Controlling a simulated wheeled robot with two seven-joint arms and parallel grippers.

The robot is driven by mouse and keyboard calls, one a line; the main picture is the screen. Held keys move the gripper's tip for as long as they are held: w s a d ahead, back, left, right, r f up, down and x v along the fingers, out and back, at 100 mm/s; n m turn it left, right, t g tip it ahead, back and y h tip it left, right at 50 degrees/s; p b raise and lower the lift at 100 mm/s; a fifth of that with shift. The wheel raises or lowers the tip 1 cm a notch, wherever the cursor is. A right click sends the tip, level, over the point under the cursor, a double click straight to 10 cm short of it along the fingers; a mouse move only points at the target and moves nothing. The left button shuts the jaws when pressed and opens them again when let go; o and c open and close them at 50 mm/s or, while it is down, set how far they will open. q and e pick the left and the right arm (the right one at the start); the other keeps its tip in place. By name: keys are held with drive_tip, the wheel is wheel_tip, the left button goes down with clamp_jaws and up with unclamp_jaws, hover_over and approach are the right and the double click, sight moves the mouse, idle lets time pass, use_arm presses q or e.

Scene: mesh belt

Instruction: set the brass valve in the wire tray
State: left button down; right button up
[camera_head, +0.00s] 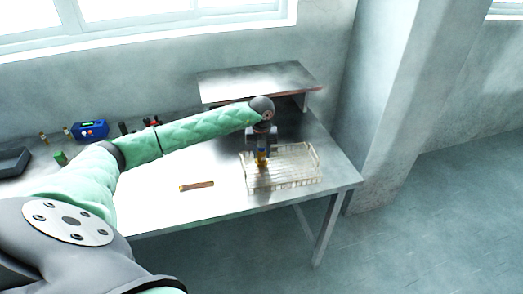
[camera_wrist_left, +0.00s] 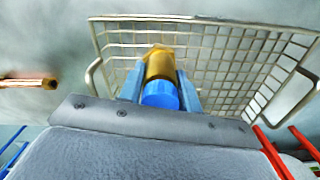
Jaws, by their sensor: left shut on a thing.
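The brass valve (camera_head: 261,160) is a small golden piece, held at the left part of the wire tray in the head view. In the left wrist view the brass valve (camera_wrist_left: 160,66) shows a blue end cap between my fingers. My left gripper (camera_head: 261,148) is shut on it, and its fingers (camera_wrist_left: 160,92) lie on both sides. The wire tray (camera_head: 300,180) is a pale mesh basket on the metal table; its grid (camera_wrist_left: 225,60) also shows in the wrist view. The valve is over the tray; I cannot tell whether it touches the mesh. My right gripper is not in view.
A brown, copper-ended rod (camera_head: 197,186) lies on the table (camera_head: 225,205) left of the tray. A raised shelf (camera_head: 258,80) stands behind. A blue meter (camera_head: 90,130), a green piece (camera_head: 60,158) and a dark tray (camera_head: 12,162) are at the far left.

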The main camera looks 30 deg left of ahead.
use_arm(q)
drive_tip(key=shift+f, duration=0.1)
drive_tip(key=shift+f, duration=0.15)
drive_tip(key=c, duration=1)
unclamp_jaws()
drive_tip(key=shift+o, duration=0.2)
